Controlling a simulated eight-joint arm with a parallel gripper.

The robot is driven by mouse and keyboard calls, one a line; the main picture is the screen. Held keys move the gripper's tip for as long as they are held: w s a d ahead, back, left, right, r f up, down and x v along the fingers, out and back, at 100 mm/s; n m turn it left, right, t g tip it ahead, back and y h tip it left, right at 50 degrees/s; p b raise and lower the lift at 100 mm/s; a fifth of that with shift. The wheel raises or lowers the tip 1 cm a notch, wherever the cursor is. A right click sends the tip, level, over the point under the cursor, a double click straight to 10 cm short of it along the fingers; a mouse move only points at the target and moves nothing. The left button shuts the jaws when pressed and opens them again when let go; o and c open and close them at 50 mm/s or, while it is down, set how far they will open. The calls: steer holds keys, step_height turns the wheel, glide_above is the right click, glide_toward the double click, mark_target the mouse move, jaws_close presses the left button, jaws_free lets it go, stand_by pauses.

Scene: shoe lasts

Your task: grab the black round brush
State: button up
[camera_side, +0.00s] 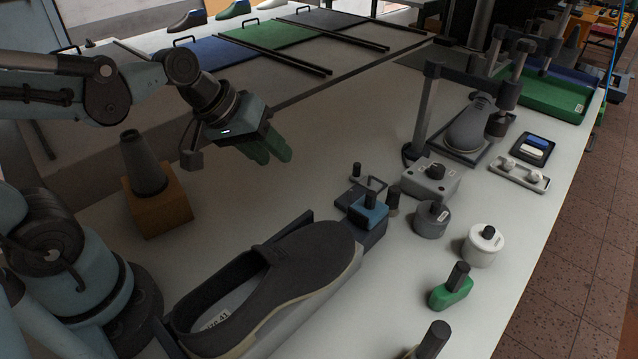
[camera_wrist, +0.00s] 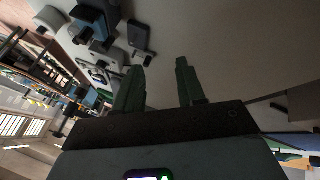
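A dark grey round brush (camera_side: 430,219) with a black upright handle stands on the white table, right of centre in the side view. It is the closest match to the black round brush; I cannot single it out in the wrist view. My gripper (camera_side: 268,148) has green fingers and hangs in the air well to the left of the brush. In the wrist view my gripper (camera_wrist: 157,82) shows its two fingers apart with nothing between them.
A white round brush (camera_side: 483,244) and a green brush (camera_side: 451,288) stand near the dark one. A grey box (camera_side: 431,179) is just behind it, and a blue block (camera_side: 369,211) is to its left. A dark shoe (camera_side: 270,285) lies in front.

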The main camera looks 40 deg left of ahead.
steer(key=w+d+f+n+h, duration=0.2)
steer(key=w+d+n+h, duration=0.15)
steer(key=w+n, duration=0.35)
steer(key=n+h, duration=0.6)
steer(key=n, duration=0.5)
glide_toward(393, 200)
steer(key=shift+h, duration=0.25)
steer(key=x, duration=0.2)
steer(key=w+x, duration=0.1)
steer(key=x, duration=0.5)
steer(key=shift+w+a+r, duration=0.15)
steer(key=shift+w+r, duration=0.05)
steer(key=shift+r, duration=0.1)
steer(key=shift+c, duration=0.4)
jaws_close()
